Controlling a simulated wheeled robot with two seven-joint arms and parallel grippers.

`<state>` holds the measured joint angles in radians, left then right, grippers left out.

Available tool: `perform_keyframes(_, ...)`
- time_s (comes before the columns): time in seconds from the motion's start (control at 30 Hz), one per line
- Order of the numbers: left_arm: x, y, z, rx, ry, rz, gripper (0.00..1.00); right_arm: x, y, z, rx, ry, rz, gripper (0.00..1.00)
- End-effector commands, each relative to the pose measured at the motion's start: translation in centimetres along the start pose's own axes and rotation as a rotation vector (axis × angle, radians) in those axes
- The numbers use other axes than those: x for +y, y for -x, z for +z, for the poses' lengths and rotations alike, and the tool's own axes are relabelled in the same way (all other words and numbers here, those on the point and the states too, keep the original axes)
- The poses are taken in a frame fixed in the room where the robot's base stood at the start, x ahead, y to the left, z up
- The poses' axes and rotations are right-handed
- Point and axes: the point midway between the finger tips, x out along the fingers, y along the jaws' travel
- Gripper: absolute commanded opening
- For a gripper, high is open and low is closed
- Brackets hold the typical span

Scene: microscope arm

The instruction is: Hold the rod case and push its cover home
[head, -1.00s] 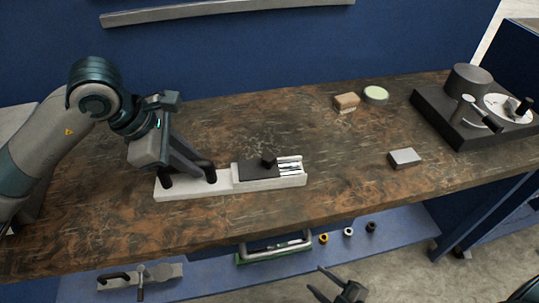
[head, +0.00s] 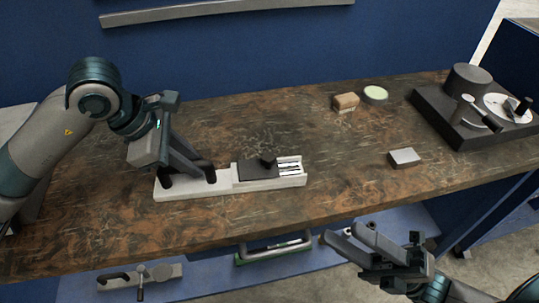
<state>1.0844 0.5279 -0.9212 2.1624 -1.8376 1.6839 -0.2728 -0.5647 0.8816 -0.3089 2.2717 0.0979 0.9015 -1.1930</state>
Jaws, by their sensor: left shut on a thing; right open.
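The rod case (head: 222,188) is a long pale tray lying on the brown bench, left of the middle. Its dark cover (head: 257,170) with a black knob sits partway along the right part. White rods (head: 289,168) show uncovered at the right end. My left gripper (head: 190,176) is shut on the left part of the rod case, near its dark posts; its exact contact is partly hidden. My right gripper (head: 343,240) is open and empty at the lower right, in front of the bench edge and apart from the rod case.
A small grey block (head: 404,158) lies on the bench to the right. A dark machine (head: 470,105) stands at the far right. A lower shelf holds several items.

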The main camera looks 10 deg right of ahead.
Motion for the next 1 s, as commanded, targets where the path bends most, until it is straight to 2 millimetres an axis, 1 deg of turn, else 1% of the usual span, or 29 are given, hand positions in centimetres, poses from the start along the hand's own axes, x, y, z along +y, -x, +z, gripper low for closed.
perform_keyframes(0.13,0.1,0.1,0.1,-0.002,0.0,0.002,0.0,1.2,-0.9,0.8,0.094,0.246,0.064,0.43)
perform_keyframes(0.27,0.1,0.1,0.1,-0.002,0.0,0.002,0.0,1.8,-1.4,1.5,0.188,0.506,0.11,0.43)
perform_keyframes(0.33,0.1,0.1,0.1,-0.002,0.0,0.002,0.0,1.8,-1.6,2.0,0.247,0.673,0.132,0.43)
perform_keyframes(0.4,0.1,0.1,0.1,-0.002,0.0,0.002,0.0,1.6,-1.7,2.7,0.307,0.843,0.146,0.43)
perform_keyframes(0.47,0.1,0.1,0.1,-0.002,0.0,0.002,0.0,1.2,-1.8,3.4,0.358,0.977,0.147,0.43)
perform_keyframes(0.5,0.1,0.1,0.1,-0.002,0.0,0.002,0.0,0.8,-1.8,4.0,0.391,1.055,0.139,0.43)
perform_keyframes(0.6,0.1,0.1,0.1,-0.002,0.0,0.002,0.0,-0.8,-2.0,6.0,0.474,1.203,0.08,0.43)
perform_keyframes(0.67,0.1,0.1,0.1,-0.002,0.0,0.002,0.0,-2.0,-2.3,7.5,0.518,1.259,0.022,0.43)
perform_keyframes(0.8,0.1,0.1,0.1,-0.002,0.0,0.002,0.0,-4.4,-2.9,11.4,0.584,1.321,-0.138,0.43)
perform_keyframes(0.9,0.1,0.1,0.1,-0.002,0.0,0.002,0.0,-5.5,-3.3,13.9,0.601,1.343,-0.238,0.43)
perform_keyframes(1.0,0.1,0.1,0.1,-0.002,0.0,0.002,0.0,-6.2,-3.5,15.7,0.606,1.359,-0.305,0.43)
